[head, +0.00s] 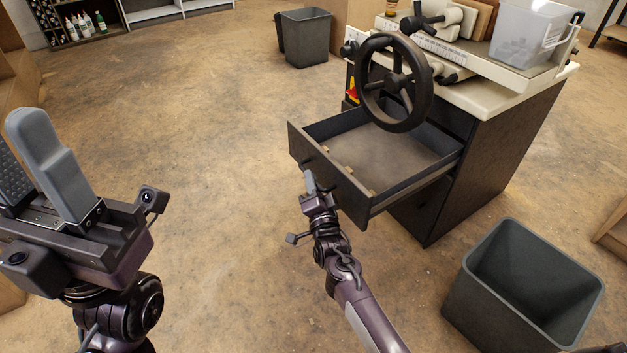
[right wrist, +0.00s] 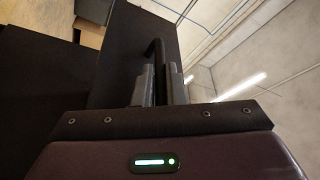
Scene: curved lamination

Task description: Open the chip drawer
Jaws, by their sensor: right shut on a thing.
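The chip drawer (head: 392,153) stands pulled out from the dark cabinet (head: 478,165), under the handwheel. Its inside shows a bare grey-brown floor with a few small light bits near the front. My right gripper (head: 309,180) is at the outer face of the drawer front (head: 325,163). In the right wrist view its fingers (right wrist: 162,85) are shut on the dark bar handle (right wrist: 155,52).
A black handwheel (head: 395,82) hangs over the drawer's back part. A clear bin (head: 527,40) sits on the machine top. A grey bin (head: 525,285) stands at the lower right, another (head: 304,38) at the back. The floor left of the drawer is clear.

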